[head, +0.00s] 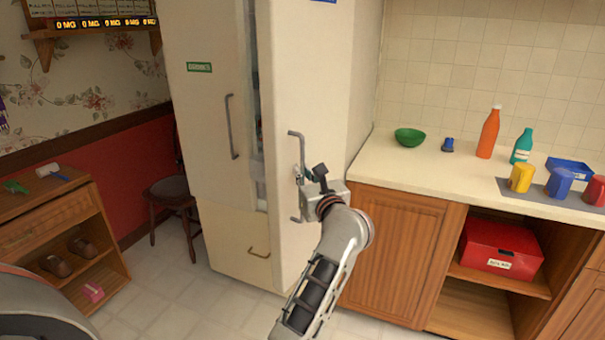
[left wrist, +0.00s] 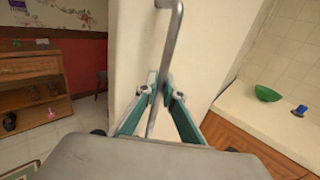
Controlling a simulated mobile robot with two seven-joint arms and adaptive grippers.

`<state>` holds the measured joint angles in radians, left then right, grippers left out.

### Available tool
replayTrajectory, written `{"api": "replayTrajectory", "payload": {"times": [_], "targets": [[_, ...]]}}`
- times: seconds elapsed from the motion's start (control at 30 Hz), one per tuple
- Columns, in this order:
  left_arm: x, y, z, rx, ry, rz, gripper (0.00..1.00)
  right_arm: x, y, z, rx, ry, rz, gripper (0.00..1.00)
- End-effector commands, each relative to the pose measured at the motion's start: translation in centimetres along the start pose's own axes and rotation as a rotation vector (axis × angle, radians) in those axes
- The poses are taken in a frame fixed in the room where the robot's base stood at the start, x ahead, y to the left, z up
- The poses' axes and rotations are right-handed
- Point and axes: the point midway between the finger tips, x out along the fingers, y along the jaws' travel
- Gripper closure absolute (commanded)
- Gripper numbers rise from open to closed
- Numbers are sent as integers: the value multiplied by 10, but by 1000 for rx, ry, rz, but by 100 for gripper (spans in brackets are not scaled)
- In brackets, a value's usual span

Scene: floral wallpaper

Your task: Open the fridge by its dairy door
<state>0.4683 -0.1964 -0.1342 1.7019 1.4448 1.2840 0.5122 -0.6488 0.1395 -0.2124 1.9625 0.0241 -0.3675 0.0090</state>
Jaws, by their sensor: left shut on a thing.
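The fridge (head: 210,130) is tall and cream-coloured, with two upper doors and a lower drawer. Its left door has a green label and a grey bar handle (head: 231,126). The right door stands ajar, with a narrow gap showing the inside. My left gripper (head: 302,182) is shut on the right door's vertical bar handle (head: 293,136). In the left wrist view, the teal fingers (left wrist: 160,98) close around this handle (left wrist: 170,48). My right gripper is out of view.
A counter (head: 400,165) right of the fridge holds a green bowl (head: 409,137), bottles and cups. A red box (head: 500,248) sits on the shelf below. A chair (head: 172,192) and a wooden shelf unit (head: 60,240) stand at left. Tiled floor is clear before the fridge.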

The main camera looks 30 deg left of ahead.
Motion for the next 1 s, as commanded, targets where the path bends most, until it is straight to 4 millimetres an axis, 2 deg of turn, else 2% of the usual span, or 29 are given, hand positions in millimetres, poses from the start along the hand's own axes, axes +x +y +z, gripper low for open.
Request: {"api": "replayTrajectory", "payload": {"times": [0.17,0.2,0.23,0.53,0.67,0.77,1.0], "targets": [[0,0,1,-1,-1,-1,100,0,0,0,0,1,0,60],[0,0,1,-1,-1,-1,82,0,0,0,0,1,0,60],[0,0,1,-1,-1,-1,75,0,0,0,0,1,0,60],[0,0,1,0,-1,-1,75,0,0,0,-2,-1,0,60],[0,0,7,-2,-1,0,75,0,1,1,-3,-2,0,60],[0,0,20,-5,-2,-1,75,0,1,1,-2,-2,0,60],[0,0,64,-7,-2,0,75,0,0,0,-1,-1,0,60]]}}
